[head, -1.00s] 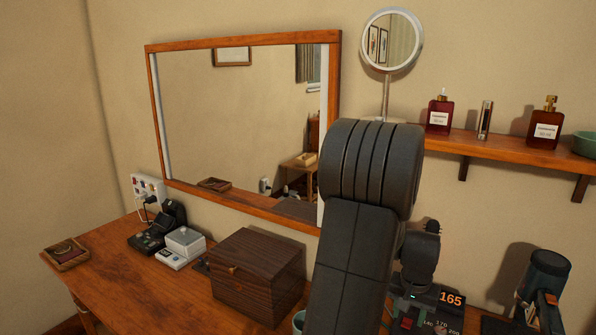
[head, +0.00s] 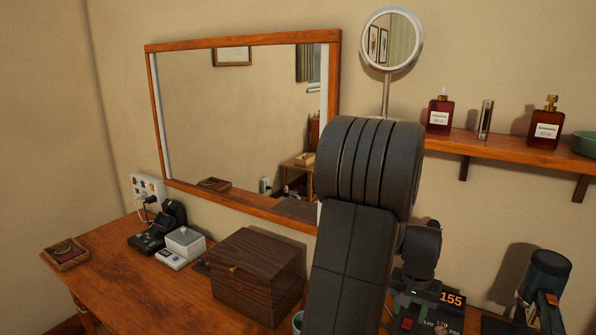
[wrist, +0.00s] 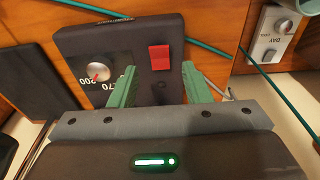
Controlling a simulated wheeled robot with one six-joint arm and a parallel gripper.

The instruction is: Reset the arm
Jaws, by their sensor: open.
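My arm stands folded in the middle of the head view, its upper links hiding part of the table behind. My gripper (wrist: 160,82) shows in the wrist view with two green fingers apart and nothing between them. The fingers are over a dark control unit (wrist: 128,42) with a round dial and a red switch (wrist: 160,57). I cannot tell whether they touch it. In the head view this control unit (head: 448,318) has a lit display reading 155, and my wrist partly covers it.
A dark wooden box (head: 258,283) stands left of my arm, with small devices (head: 180,243) and a wooden tray (head: 66,254) farther left. A wall shelf (head: 490,149) holds bottles. A dark cylindrical device (head: 543,280) is at the right. Teal cords (wrist: 230,120) run by the unit.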

